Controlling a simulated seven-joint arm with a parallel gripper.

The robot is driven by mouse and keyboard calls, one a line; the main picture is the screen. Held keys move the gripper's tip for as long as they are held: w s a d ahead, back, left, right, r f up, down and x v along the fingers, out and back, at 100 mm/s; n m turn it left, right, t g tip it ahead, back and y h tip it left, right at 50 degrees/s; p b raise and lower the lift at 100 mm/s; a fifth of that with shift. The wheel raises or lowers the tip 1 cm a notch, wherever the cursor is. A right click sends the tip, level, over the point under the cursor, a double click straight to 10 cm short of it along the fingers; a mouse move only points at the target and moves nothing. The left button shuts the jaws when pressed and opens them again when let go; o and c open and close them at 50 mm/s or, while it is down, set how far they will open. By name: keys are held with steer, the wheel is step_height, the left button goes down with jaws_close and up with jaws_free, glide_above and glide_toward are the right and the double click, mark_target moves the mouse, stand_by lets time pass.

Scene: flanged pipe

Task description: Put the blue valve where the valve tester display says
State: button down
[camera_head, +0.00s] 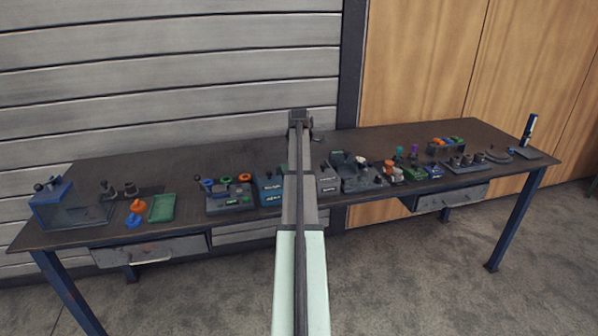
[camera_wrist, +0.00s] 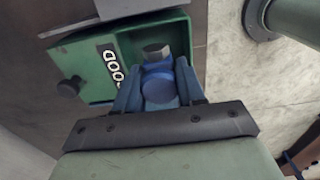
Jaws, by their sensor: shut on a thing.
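In the wrist view my gripper (camera_wrist: 157,74) is shut on a blue valve (camera_wrist: 158,88) with a grey hexagonal end. The valve is over an open green box (camera_wrist: 178,22); I cannot tell whether it touches the floor of the box. The box has a black label with white letters (camera_wrist: 111,62), reading "OOD" with the first letter unclear, and a dark round knob (camera_wrist: 70,88). In the head view my arm hides the gripper tips and the held valve.
The long dark table (camera_head: 130,170) carries a blue-framed clear case (camera_head: 75,208), a green tray (camera_head: 161,207), orange and blue parts (camera_head: 135,213), a grey rack (camera_head: 229,198) and blue boxes (camera_head: 268,188). Several small fittings crowd the right half. The back left surface is fairly clear.

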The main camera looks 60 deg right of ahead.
steer(key=shift+f, duration=2.8)
stand_by(0.8)
steer(key=c, duration=0.6)
jaws_free()
steer(key=shift+c, duration=0.9)
steer(key=shift+o, duration=0.5)
steer(key=shift+s, duration=0.1)
steer(key=shift+a, duration=0.1)
steer(key=shift+c, duration=0.2)
